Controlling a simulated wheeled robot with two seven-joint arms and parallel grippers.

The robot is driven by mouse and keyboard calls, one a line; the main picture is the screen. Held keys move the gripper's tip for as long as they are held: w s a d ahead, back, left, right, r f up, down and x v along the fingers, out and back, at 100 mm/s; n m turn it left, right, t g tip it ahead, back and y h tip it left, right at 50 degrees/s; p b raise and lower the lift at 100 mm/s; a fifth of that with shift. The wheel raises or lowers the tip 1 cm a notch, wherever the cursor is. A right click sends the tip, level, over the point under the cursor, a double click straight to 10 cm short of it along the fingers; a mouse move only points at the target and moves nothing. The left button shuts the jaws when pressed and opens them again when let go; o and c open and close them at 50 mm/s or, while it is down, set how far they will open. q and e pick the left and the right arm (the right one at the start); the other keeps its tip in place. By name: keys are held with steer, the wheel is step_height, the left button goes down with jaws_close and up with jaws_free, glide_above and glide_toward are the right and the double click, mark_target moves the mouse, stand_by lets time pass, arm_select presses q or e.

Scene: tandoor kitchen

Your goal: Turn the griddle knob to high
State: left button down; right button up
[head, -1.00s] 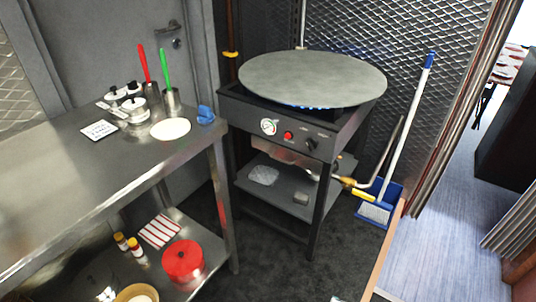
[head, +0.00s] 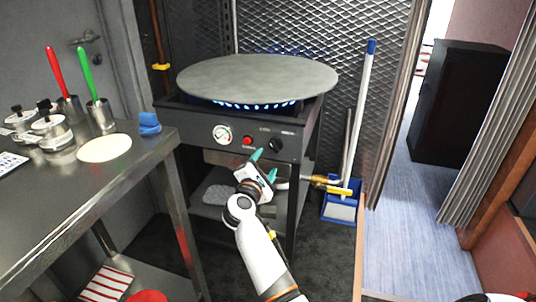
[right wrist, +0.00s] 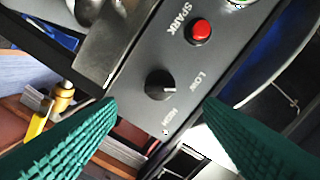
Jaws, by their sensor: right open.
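The griddle knob (head: 275,146) is black and sits on the dark front panel of the griddle stand, right of the red spark button (head: 247,141). In the right wrist view the knob (right wrist: 158,84) shows a short white mark pointing rightward, nearer the LOW label (right wrist: 201,80) than the HIGH label (right wrist: 171,116). My right gripper (head: 265,165) is open and empty, just below and in front of the knob. In the wrist view its green fingers (right wrist: 160,108) stand either side of the knob's line, apart from it. My left gripper is out of view.
The round griddle plate (head: 258,77) has blue flames (head: 255,105) beneath it. A steel table (head: 128,168) with a blue item (head: 149,124) stands at left. A brass gas fitting (head: 325,182) and blue dustpan (head: 341,205) are right of the stand.

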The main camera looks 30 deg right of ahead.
mark_target(273, 148)
steer(key=b+x, duration=0.1)
steer(key=x, duration=0.6)
steer(key=shift+w+d, duration=0.2)
steer(key=shift+w, duration=0.05)
steer(key=shift+c, duration=0.5)
steer(key=shift+f, duration=0.1)
steer(key=c, duration=0.9)
